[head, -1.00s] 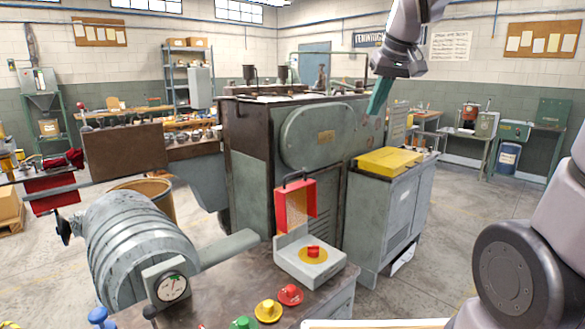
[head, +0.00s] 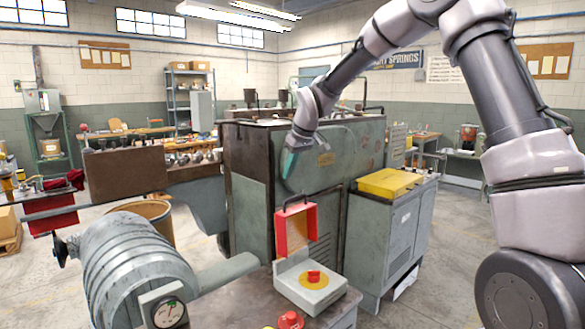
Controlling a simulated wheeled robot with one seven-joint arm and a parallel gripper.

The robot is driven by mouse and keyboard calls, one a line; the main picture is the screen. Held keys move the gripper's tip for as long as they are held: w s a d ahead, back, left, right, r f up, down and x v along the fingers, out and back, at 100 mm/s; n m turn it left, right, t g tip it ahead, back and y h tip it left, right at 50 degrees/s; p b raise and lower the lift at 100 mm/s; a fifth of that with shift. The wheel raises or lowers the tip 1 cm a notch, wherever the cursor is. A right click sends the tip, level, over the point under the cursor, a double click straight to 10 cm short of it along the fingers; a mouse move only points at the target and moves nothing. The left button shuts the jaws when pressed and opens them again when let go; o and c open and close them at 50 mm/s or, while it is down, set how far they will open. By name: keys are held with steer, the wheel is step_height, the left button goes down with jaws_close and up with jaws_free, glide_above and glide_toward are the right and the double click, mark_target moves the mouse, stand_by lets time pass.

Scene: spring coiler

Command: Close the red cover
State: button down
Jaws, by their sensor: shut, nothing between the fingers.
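The red cover (head: 282,231) stands raised and open, hinged at the back of a grey box (head: 331,295) on the machine's front corner. It has a dark handle on its top edge and a yellowish inner face. The box's top shows a red button (head: 314,276) on a yellow disc, uncovered. My gripper (head: 288,163) has teal fingers and hangs above the cover in the picture, apart from it, with the large grey machine behind. It is shut and empty.
A grey cabinet with a yellow top (head: 389,182) stands right of the cover. A ribbed grey drum (head: 135,262) with a gauge (head: 168,313) lies to the left. Another red button (head: 290,319) sits on the panel in front.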

glide_above(293, 208)
steer(key=w+a, duration=0.3)
step_height(293, 208, down, 5)
steer(key=shift+s+d+f, duration=0.15)
steer(key=shift+s+d, duration=0.55)
steer(key=shift+s+d+f, duration=0.15)
steer(key=shift+s+d, duration=0.5)
steer(key=shift+d, duration=0.05)
